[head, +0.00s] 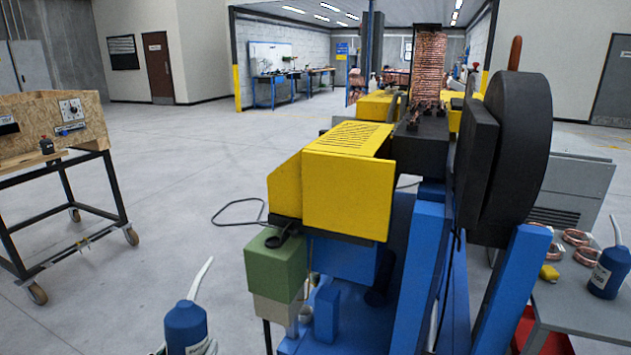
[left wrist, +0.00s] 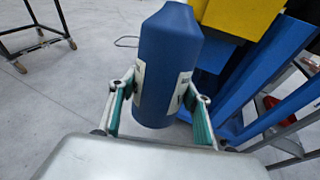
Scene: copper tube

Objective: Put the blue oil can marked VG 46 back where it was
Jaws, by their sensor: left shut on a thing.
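A blue oil can (head: 186,328) with a pale curved spout is at the bottom of the head view, left of the machine. It also fills the upper middle of the left wrist view (left wrist: 166,60). My left gripper (left wrist: 160,88) is shut on its body, one green-padded finger on each side. The can is held up over the floor, roughly upright in the head view. Its white label is partly covered and its marking is not readable. A second blue oil can (head: 608,272) stands on the grey table (head: 575,308) at right. My right gripper is not in view.
The machine with its yellow guard (head: 345,190), green box (head: 275,265), blue frame and black wheel (head: 515,150) stands between the held can and the grey table. A wooden-topped cart (head: 70,160) stands left; floor between is clear.

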